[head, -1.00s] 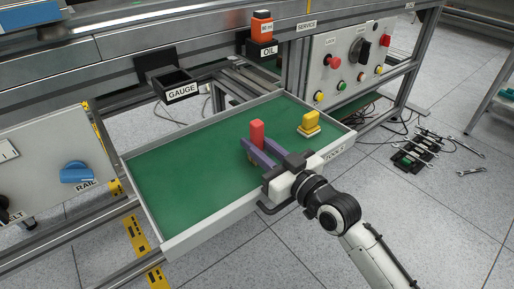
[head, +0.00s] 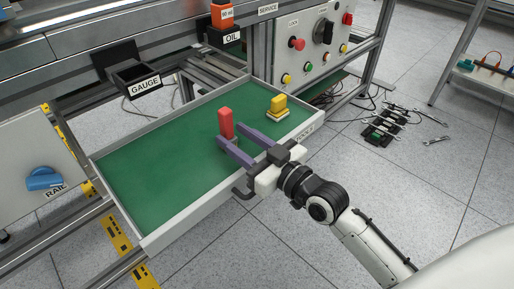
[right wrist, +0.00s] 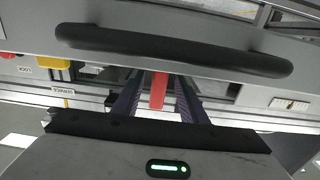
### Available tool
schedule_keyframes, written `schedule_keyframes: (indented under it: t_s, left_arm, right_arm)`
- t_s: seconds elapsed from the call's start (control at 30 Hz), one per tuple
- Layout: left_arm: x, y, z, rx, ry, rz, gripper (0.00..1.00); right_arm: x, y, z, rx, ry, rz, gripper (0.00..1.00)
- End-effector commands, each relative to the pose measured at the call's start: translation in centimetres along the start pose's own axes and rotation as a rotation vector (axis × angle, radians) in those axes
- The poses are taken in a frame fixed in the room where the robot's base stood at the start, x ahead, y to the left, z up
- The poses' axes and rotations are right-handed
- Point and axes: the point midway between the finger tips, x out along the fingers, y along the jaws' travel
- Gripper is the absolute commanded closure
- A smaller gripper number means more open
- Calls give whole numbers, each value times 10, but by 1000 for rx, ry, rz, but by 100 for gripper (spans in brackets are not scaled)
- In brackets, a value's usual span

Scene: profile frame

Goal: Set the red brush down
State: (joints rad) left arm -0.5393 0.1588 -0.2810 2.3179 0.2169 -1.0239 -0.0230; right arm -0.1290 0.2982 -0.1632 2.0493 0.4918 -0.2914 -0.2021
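The red brush (head: 226,122) shows as an upright red block in the green-floored drawer (head: 150,165), and it appears to rest on the floor. My right gripper (head: 230,135) has its two purple fingers spread, with their tips on either side of the brush's lower part and a gap visible. In the right wrist view the red brush (right wrist: 158,91) shows between the two fingers, apart from both. The brush's foot is partly hidden by the near finger. My left gripper is not in view.
A yellow block on a pale base (head: 278,106) stands in the drawer's far right corner. The drawer's left half is clear. A GAUGE holder (head: 134,75) and an orange bottle in the OIL holder (head: 223,16) sit beyond. Tools lie on the floor (head: 390,125) at right.

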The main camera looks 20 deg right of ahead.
Motion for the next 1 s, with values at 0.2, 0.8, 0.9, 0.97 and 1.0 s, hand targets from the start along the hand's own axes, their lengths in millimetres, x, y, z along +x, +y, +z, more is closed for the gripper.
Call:
schedule_keyframes:
  t_s: [0.2,0.8,0.9,0.97,1.0]
  left_arm:
    - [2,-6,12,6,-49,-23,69]
    - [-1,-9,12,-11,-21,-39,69]
    - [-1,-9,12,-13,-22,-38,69]
    - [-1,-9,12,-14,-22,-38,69]
    - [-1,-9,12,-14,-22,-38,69]
  right_arm:
    - [-48,0,0,-1,-6,-1,61]
    - [-85,0,0,1,0,0,61]
    - [-85,0,0,1,0,0,61]
    - [-85,0,0,1,0,0,61]
    - [-85,0,0,1,0,0,61]
